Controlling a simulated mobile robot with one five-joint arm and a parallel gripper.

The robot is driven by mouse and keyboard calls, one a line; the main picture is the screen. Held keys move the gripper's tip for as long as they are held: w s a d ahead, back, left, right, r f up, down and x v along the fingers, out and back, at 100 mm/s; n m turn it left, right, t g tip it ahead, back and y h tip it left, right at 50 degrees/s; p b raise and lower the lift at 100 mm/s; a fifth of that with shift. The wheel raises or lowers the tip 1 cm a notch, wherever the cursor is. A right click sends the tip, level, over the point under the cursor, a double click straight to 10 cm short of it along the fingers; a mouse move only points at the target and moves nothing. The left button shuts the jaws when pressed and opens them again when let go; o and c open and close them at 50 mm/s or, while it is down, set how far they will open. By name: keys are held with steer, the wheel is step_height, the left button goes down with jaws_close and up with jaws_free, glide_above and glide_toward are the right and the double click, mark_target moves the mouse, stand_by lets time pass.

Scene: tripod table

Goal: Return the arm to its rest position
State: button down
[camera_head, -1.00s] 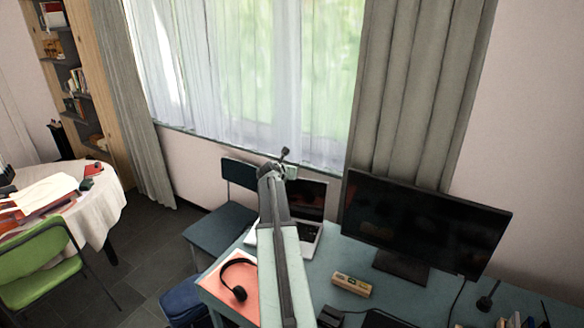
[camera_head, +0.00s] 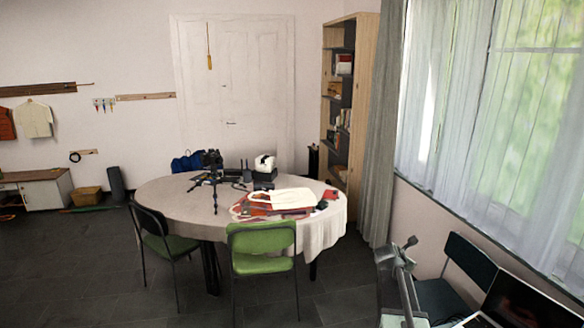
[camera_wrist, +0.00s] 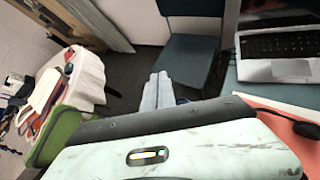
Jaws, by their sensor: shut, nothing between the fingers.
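My gripper (camera_wrist: 159,82) shows in the wrist view as two pale fingers pressed together, with nothing between them. The fingers point over the dark floor and the teal chair (camera_wrist: 188,62). My own arm (camera_head: 408,290) stands at the lower right of the head view, in front of the chair and left of the laptop. It is raised, and its lower part is cut off by the picture's bottom edge. In the head view the fingers are too small to make out.
A round clothed table (camera_head: 160,196) with a tripod (camera_head: 214,192) and cloths stands farther off. Open floor (camera_head: 80,270) lies left.

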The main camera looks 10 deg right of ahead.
steer(key=s+a+f+m+g+y, duration=0.1)
steer(key=s+a+f+m+y, duration=0.15)
steer(key=a, duration=0.75)
steer(key=s+a+f+m+g+y, duration=0.1)
steer(key=s+a+f+m, duration=0.15)
steer(key=a, duration=0.65)
steer(key=s+a+f+m+g+y, duration=0.1)
steer(key=s+a+f+m+y, duration=0.2)
steer(key=a, duration=0.7)
steer(key=s+a+f+m+g+y, duration=0.1)
steer(key=s+a+m+g, duration=0.3)
steer(key=s+a+m, duration=0.3)
steer(key=s+m, duration=0.5)
steer(key=m, duration=0.3)
steer(key=shift+s+f+m, duration=0.3)
steer(key=shift+f+m, duration=0.1)
steer(key=shift+d, duration=0.15)
